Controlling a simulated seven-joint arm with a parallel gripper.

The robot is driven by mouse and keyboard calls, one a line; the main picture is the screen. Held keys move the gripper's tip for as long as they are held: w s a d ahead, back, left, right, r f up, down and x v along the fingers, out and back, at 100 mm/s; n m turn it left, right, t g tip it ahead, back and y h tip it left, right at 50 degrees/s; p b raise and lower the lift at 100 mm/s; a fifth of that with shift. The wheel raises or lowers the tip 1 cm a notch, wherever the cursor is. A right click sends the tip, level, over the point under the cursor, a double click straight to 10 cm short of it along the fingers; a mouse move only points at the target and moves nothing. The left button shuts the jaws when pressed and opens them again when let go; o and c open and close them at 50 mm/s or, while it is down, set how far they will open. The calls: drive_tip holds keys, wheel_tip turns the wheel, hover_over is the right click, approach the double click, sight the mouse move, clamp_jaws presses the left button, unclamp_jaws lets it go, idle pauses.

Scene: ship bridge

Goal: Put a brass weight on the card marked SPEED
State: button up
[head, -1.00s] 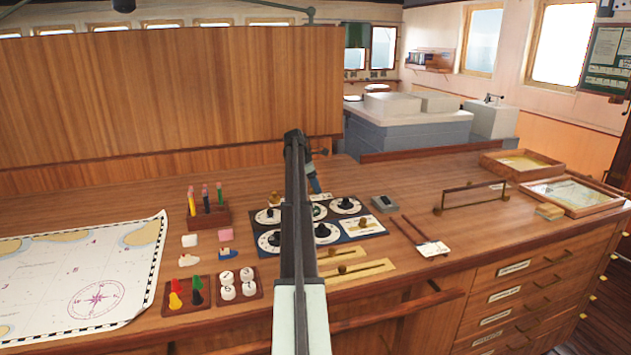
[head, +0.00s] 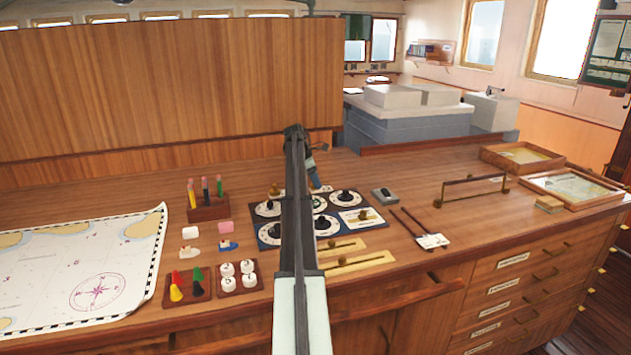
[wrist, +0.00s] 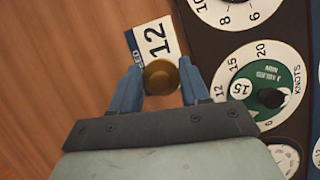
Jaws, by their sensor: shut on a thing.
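My gripper (wrist: 161,80) has blue fingers shut on a round brass weight (wrist: 160,76), seen from above in the wrist view. A white and blue card (wrist: 152,42) shows just beyond the weight; I can read "12" and the letters "EED". The weight overlaps the card's near edge in the picture and hides part of it. I cannot tell whether the weight touches the card or is above it. In the head view my gripper (head: 314,181) is mostly behind my arm, at the far edge of the dial board, and the weight in it is hidden.
The dark dial board (head: 265,231) lies beside the card; its green knots dial (wrist: 262,93) is right of my gripper. Another brass piece (head: 275,189) stands at the board's far left. A pencil block (head: 208,210) and a chart (head: 80,270) lie left. Bare wood lies beyond.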

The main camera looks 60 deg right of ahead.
drive_tip(key=shift+f, duration=0.4)
idle(0.8)
drive_tip(key=o, duration=1.3)
drive_tip(key=v, duration=1.4)
